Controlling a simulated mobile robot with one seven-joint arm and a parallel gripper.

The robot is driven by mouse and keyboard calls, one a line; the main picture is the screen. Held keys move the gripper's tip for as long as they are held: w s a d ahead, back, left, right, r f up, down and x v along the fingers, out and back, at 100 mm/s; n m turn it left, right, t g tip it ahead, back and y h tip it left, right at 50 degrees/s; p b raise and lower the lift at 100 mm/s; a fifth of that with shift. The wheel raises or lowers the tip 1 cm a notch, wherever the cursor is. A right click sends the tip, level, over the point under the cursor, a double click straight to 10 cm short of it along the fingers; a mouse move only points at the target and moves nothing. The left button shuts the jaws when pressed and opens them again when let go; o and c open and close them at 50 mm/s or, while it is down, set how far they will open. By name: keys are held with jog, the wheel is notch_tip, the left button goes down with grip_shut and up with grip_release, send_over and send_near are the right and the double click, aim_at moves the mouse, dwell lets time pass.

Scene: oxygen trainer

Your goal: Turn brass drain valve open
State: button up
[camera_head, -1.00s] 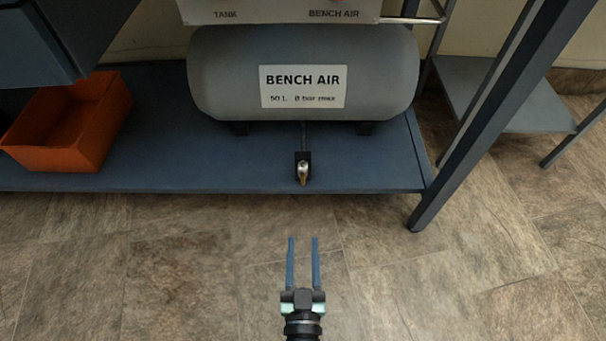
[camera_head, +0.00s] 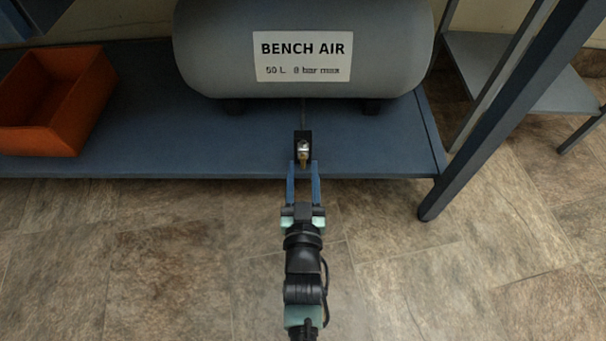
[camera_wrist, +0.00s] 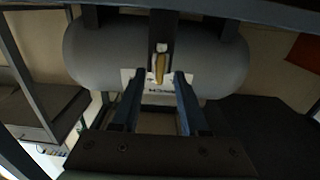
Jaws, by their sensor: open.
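The small brass drain valve (camera_head: 303,153) sits on a dark block near the front edge of the blue shelf, below the grey tank. It also shows in the wrist view (camera_wrist: 160,64), beyond and between my fingertips. My gripper (camera_head: 303,166) is open, its two blue fingers pointing at the valve. In the head view the fingertips reach the valve's near end, one on each side. I cannot tell whether they touch it. In the wrist view the gap between the fingers (camera_wrist: 158,76) is empty, with the valve just past the tips.
The grey tank (camera_head: 300,80) labelled BENCH AIR stands on the blue shelf (camera_head: 180,135) behind the valve. An orange bin (camera_head: 95,110) is at the left of the shelf. A dark table leg (camera_head: 480,140) slants down at the right. The floor in front is clear.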

jog(key=shift+w, duration=0.55)
grip_shut()
